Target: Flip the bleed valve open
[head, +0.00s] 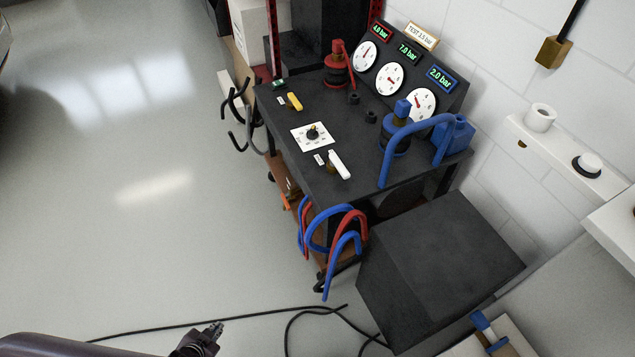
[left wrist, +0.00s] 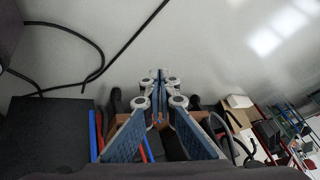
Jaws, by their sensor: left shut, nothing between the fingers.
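A dark test bench (head: 350,195) in the head view carries two small lever handles. One lever is yellow (head: 294,101), near the far left edge; the other lever is white (head: 340,164), near the front. Each has a small label beside it, too small to read, so I cannot tell which is the bleed valve. A black knob on a white dial plate (head: 301,143) sits between them. My left gripper (head: 216,329) is low at the bottom of the head view, well apart from the bench. It is shut and empty, and its closed fingers (left wrist: 160,76) show in the left wrist view.
Three round gauges (head: 389,79) with lit displays stand at the bench's back. Red (head: 336,70) and blue (head: 397,137) fittings stand on top. Blue and red hoses (head: 316,235) hang at the front, beside a dark box (head: 445,255). A black cable crosses the open floor.

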